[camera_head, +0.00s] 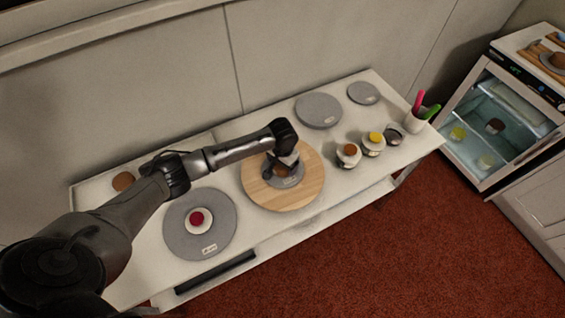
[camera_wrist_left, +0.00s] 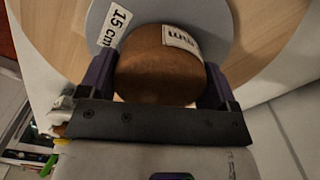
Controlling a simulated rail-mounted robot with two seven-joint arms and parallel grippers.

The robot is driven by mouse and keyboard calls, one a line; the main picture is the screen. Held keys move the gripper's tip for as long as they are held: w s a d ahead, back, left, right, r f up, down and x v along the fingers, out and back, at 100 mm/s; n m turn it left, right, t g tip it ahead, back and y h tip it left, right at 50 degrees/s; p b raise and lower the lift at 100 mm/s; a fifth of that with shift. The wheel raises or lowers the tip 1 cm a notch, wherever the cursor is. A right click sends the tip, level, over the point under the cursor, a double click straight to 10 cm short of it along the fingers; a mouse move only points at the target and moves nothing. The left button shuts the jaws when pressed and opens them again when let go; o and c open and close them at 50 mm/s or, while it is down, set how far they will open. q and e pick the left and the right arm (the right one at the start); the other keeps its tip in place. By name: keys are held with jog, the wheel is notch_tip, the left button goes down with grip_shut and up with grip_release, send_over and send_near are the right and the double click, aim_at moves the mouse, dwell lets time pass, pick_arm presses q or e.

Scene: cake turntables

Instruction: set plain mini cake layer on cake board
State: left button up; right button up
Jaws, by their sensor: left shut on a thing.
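My left gripper (camera_head: 284,165) is over the wooden turntable (camera_head: 310,187) in the middle of the table. In the left wrist view the left gripper (camera_wrist_left: 158,82) is shut on a plain brown mini cake layer (camera_wrist_left: 155,68), one finger on each side. The layer bears a white label. A grey cake board (camera_wrist_left: 97,22) marked 15 cm lies on the turntable behind the layer. In the head view the board (camera_head: 291,183) shows around the gripper. I cannot tell whether the layer touches the board. My right gripper is out of view.
A large grey disc (camera_head: 170,228) at front left bears a white disc with a red top (camera_head: 197,218). Two grey discs (camera_head: 318,110) (camera_head: 363,93) lie at the back right. Small jars (camera_head: 348,154) and a tool cup (camera_head: 413,123) stand right. A fridge (camera_head: 500,125) is beyond.

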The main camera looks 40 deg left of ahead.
pick_arm(q)
jog(key=shift+f, duration=0.1)
jog(key=o, duration=0.8)
jog(key=shift+c, duration=0.2)
